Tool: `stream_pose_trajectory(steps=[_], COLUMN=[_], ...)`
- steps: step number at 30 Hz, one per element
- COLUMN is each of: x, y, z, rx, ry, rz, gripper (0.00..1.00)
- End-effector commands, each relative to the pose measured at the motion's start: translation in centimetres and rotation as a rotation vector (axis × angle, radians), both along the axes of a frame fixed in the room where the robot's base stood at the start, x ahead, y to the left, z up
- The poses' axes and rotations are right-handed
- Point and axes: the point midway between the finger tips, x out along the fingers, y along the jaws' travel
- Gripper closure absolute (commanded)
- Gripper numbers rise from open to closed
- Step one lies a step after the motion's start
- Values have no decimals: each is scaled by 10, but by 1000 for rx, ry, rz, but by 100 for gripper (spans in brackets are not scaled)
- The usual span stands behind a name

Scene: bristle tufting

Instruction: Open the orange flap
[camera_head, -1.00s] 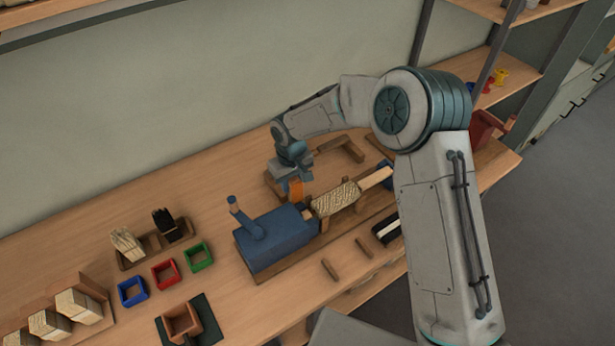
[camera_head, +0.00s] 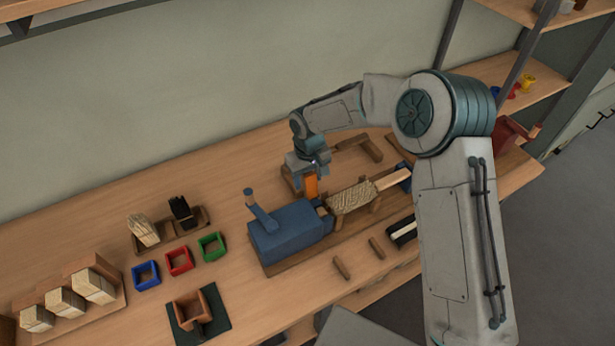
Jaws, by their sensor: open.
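The orange flap (camera_head: 311,187) stands upright at the back right end of the blue machine (camera_head: 290,234), beside a bristled brush block (camera_head: 352,198). My gripper (camera_head: 307,172) points down right at the flap, behind and above it. The jaws are open. The fingertips are small here and partly hidden, so I cannot tell whether they touch the flap.
A blue lever (camera_head: 261,215) rises from the machine. Red (camera_head: 179,262), green (camera_head: 211,246) and blue (camera_head: 146,275) square trays stand to the left. A wooden bracket (camera_head: 350,150) lies behind the brush block.

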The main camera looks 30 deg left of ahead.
Motion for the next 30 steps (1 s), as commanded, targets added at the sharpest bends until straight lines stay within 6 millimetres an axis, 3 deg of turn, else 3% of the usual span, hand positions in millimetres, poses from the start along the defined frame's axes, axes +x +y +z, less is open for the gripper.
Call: stream_pose_trajectory(steps=[5, 18, 24, 30], x=[1, -1, -2, -2], y=[0, -1, -2, -2], z=[21, 115, 133, 136], rx=[4, 4, 2, 1], ry=[-4, -4, -1, -1], rz=[0, 0, 0, 1], gripper=[52, 52, 52, 52])
